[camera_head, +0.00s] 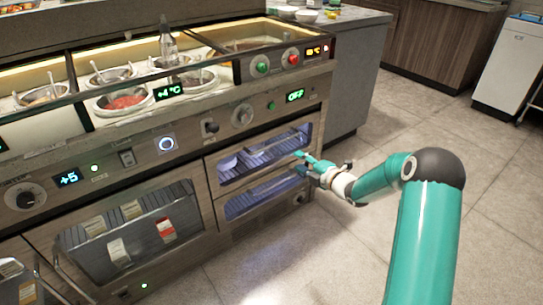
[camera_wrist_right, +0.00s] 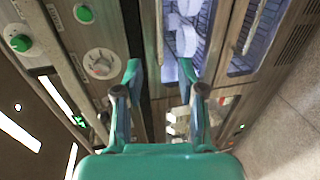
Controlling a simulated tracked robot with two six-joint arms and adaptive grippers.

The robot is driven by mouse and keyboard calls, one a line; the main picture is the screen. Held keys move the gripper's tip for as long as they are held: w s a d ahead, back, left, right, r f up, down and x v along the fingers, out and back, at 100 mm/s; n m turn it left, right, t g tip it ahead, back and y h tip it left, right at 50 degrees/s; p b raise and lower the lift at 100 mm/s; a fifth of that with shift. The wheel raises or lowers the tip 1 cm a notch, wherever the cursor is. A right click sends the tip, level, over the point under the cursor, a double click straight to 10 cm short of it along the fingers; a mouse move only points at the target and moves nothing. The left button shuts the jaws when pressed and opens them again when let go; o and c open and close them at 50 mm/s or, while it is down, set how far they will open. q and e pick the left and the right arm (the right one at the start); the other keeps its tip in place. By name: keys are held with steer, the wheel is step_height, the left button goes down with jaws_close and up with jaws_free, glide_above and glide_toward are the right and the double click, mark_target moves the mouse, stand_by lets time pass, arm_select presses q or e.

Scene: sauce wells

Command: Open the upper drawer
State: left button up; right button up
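The upper drawer (camera_head: 232,183) is in the right half of the counter front, above a second, lower drawer. It has a glass window with pale dishes and a wire rack behind it, and looks shut. In the right wrist view its window (camera_wrist_right: 204,22) appears turned on its side, beyond the fingers. My right gripper (camera_head: 302,162) is in front of the right end of the drawer front. In the wrist view my right gripper (camera_wrist_right: 160,72) has its two fingers apart with nothing between them. I cannot tell whether a finger touches the drawer. My left gripper is out of view.
The lower drawer (camera_head: 250,203) is directly below. A cabinet with a glass door (camera_head: 130,235) is to the left. Knobs and a green "OFF" display (camera_head: 295,95) are above the drawers. The tiled floor (camera_head: 330,250) is clear in front.

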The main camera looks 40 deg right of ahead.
mark_target(272, 146)
steer(key=b+x, duration=0.2)
steer(key=x, duration=1.4)
steer(key=shift+w+f, duration=0.1)
steer(key=shift+w, duration=0.25)
jaws_close()
